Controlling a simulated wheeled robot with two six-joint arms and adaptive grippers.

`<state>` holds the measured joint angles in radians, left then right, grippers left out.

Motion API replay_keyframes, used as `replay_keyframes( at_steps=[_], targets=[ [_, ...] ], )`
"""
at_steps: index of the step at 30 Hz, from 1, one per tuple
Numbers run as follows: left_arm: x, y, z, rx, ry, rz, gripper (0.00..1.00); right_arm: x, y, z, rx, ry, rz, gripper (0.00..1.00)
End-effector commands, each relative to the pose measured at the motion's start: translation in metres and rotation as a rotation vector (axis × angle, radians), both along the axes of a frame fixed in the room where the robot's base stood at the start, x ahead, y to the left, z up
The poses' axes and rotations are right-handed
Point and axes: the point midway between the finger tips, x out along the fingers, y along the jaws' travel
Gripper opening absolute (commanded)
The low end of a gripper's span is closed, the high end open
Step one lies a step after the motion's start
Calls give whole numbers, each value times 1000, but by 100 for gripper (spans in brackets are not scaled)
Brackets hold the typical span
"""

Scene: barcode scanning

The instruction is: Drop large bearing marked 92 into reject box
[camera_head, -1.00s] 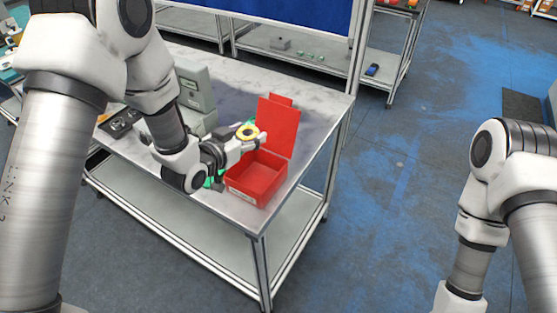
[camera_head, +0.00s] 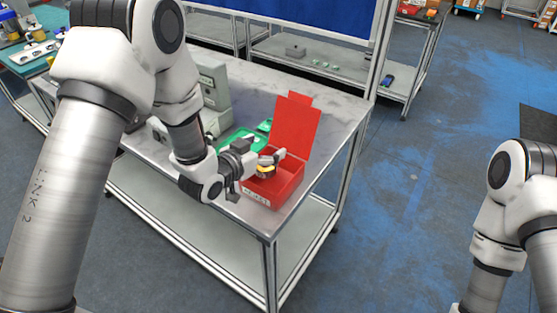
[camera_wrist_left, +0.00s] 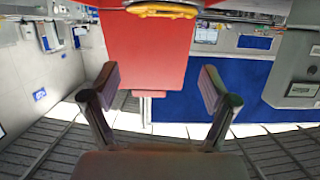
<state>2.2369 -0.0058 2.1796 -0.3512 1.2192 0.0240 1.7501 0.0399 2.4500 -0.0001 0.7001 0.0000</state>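The large bearing, a yellow ring (camera_head: 265,171), is at the opening of the red reject box (camera_head: 262,194). It also shows at the top edge of the left wrist view (camera_wrist_left: 165,9), in front of red and partly cut off. My left gripper (camera_head: 278,163) is over the box. In the left wrist view my left gripper (camera_wrist_left: 160,88) has its fingers wide apart with nothing between them, and the bearing is clear of them. The box's red lid (camera_head: 295,127) stands up behind. The mark on the bearing cannot be read. My right gripper is out of view.
The box stands near the corner of the metal table (camera_head: 335,100). A green tray (camera_head: 238,140) and a grey machine (camera_head: 212,88) are to its left. A shelf rack (camera_head: 310,55) stands behind. The floor at right is open.

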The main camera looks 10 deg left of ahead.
Motion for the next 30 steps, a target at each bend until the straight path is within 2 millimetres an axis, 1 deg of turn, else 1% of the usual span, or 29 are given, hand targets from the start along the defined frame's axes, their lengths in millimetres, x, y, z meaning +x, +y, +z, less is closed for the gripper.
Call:
replay_keyframes(
  at_steps=[8, 10, 14, 18, 21, 24, 30],
  targets=[
    [-1, 0, -1, 1, 2, 0, 91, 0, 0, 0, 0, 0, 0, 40],
    [-4, 2, 0, 0, 3, 2, 91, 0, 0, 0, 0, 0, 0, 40],
    [-21, 8, 6, -1, 4, 2, 91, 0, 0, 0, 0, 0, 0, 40],
    [-47, 17, 15, -3, 3, 2, 91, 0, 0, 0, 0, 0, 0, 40],
    [-61, 22, 20, -2, 3, 2, 91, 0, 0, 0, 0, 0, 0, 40],
    [-67, 24, 22, -1, 1, 0, 91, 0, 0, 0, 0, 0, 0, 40],
    [-68, 24, 22, 1, 1, -1, 91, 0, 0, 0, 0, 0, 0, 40]
  ],
)
